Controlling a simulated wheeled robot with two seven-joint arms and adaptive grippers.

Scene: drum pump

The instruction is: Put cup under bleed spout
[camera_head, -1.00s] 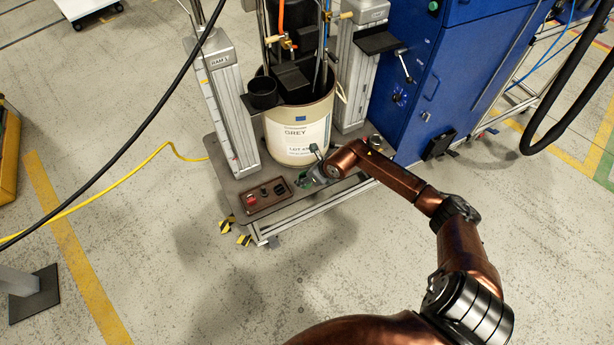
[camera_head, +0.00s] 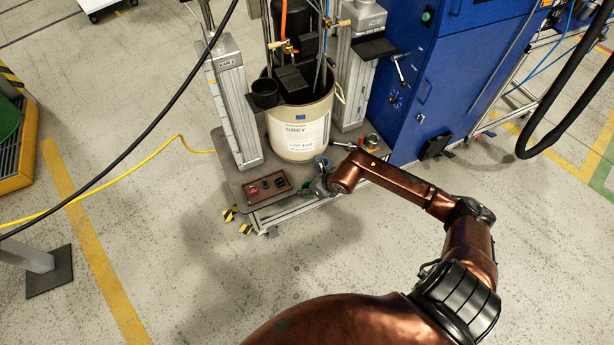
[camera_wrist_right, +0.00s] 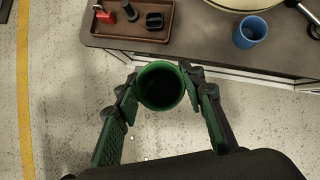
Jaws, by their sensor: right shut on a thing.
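My right gripper (camera_wrist_right: 163,95) is shut on a green cup (camera_wrist_right: 160,86), held upright with its open, dark mouth facing the wrist camera. In the wrist view the cup is just off the front edge of the cart deck (camera_wrist_right: 200,52). In the head view the right gripper (camera_head: 317,186) is by the deck's front edge, below the drum (camera_head: 300,134). A blue cup (camera_wrist_right: 250,32) stands on the deck to the right of the held cup. Brass valves (camera_head: 282,46) show above the drum; I cannot tell which is the bleed spout. My left gripper is not in view.
A brown tray (camera_head: 266,187) with a red padlock and black parts lies left of the gripper. A black pot (camera_head: 264,93) is fixed at the drum's upper left. Grey posts (camera_head: 232,110) flank the drum. A blue cabinet (camera_head: 415,80) stands right. The front floor is clear.

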